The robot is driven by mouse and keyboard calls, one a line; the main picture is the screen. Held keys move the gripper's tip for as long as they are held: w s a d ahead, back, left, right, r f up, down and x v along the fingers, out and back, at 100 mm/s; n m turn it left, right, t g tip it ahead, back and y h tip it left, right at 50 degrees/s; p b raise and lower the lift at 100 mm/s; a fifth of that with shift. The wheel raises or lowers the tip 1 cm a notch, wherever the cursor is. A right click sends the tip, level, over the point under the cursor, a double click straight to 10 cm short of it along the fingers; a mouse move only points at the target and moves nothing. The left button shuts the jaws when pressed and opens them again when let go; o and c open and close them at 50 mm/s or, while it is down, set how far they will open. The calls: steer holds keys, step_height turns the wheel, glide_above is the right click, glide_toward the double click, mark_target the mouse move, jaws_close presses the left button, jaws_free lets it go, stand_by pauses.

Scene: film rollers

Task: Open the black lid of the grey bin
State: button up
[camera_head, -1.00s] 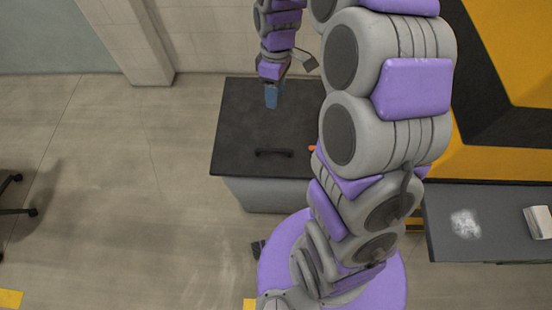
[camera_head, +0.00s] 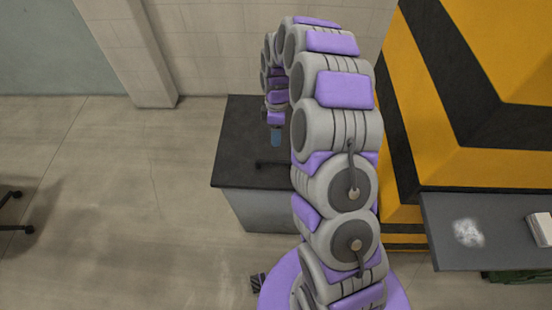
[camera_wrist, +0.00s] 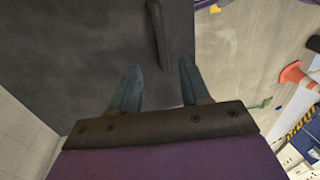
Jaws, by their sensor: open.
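The grey bin (camera_head: 258,210) stands on the floor near the wall, with its flat black lid (camera_head: 240,150) closed on top. The lid's dark bar handle (camera_head: 265,164) is near the front edge, partly hidden by my arm in the head view. In the wrist view the handle (camera_wrist: 158,35) lies beyond the fingertips on the black lid (camera_wrist: 60,60). My gripper (camera_head: 276,141) hangs over the lid, pointing down, close behind the handle. In the wrist view its two blue fingers (camera_wrist: 158,75) are apart with nothing between them, and the handle is ahead of the gap.
A grey table (camera_head: 490,240) with a white powdery patch and a white block (camera_head: 541,228) stands at the right. A yellow and black striped structure (camera_head: 470,120) rises behind it. An orange cone (camera_wrist: 296,75) shows in the wrist view.

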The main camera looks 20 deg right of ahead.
steer(key=b, duration=0.2)
glide_above(276, 157)
steer(key=s+a, duration=0.1)
steer(key=s, duration=0.3)
step_height(276, 157, down, 11)
steer(key=shift+a+f, duration=0.1)
steer(key=shift+f, duration=0.05)
steer(key=shift+c, duration=0.4)
jaws_close()
